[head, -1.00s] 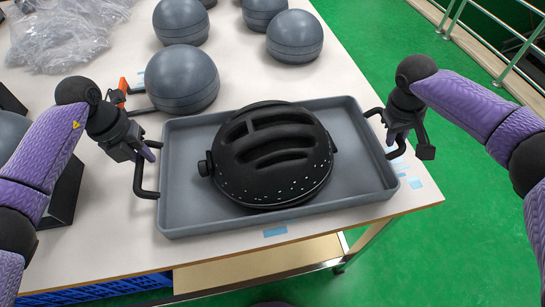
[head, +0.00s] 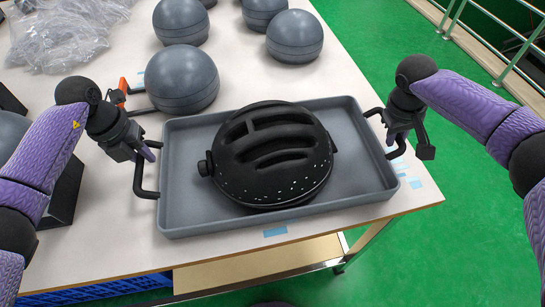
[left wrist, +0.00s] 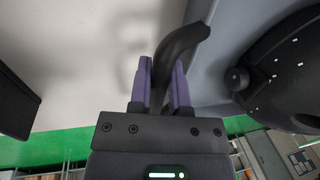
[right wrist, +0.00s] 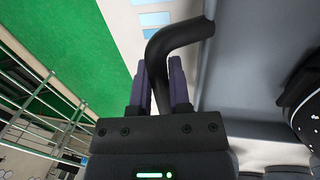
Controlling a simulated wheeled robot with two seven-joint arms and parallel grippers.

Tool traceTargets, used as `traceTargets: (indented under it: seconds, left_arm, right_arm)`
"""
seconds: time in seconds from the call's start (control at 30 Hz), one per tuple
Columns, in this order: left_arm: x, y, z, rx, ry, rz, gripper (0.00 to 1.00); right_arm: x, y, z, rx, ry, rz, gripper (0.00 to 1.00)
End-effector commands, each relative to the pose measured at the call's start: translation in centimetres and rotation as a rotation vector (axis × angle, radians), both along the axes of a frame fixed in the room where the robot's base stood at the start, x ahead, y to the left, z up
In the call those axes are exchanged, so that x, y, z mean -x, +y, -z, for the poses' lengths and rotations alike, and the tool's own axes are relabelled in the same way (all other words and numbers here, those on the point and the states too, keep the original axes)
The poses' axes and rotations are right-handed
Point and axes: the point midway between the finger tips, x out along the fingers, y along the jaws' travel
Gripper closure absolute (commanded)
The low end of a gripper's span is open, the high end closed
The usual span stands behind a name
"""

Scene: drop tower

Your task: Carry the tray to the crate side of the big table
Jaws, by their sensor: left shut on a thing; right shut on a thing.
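A grey rectangular tray (head: 172,217) with a black handle at each short end is at the near edge of the big white table (head: 110,240). A round black slotted capsule (head: 273,155) with side knobs sits in the tray's middle. My left gripper (head: 146,152) is shut on the tray's left handle; the left wrist view shows its purple fingers (left wrist: 165,85) around the black bar. My right gripper (head: 395,130) is shut on the right handle; its fingers (right wrist: 162,85) show around the bar in the right wrist view. I cannot tell whether the tray touches the table.
Several grey spheres (head: 181,78) stand behind the tray. Clear plastic wrap (head: 65,38) lies at the back left. A blue crate (head: 100,289) is below the table at the near left. Green floor (head: 470,220) is open at the right, with a railing (head: 490,40) beyond.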

Motion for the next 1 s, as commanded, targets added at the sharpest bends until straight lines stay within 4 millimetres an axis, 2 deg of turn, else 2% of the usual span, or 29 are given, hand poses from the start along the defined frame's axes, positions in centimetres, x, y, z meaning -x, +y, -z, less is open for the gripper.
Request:
traceTargets:
  seconds: [0.23, 0.5, 0.57, 1.0]
  left_arm:
    - [-0.1, 0.0, -1.2, 0.0, -0.007, 0.0, 1.0]
    - [-0.1, 0.0, -5.8, 0.0, -0.025, -0.001, 1.0]
    - [-0.1, 0.0, -6.3, -0.001, -0.028, 0.0, 1.0]
    - [-0.1, 0.0, -6.1, 0.0, -0.026, -0.001, 1.0]
  right_arm:
    - [-0.1, 0.0, -1.2, 0.0, -0.006, 0.001, 1.0]
    - [-0.1, -0.1, -5.8, 0.001, -0.025, 0.001, 1.0]
    - [-0.1, -0.1, -6.3, 0.0, -0.027, 0.001, 1.0]
    - [-0.1, -0.1, -6.1, 0.002, -0.026, 0.001, 1.0]
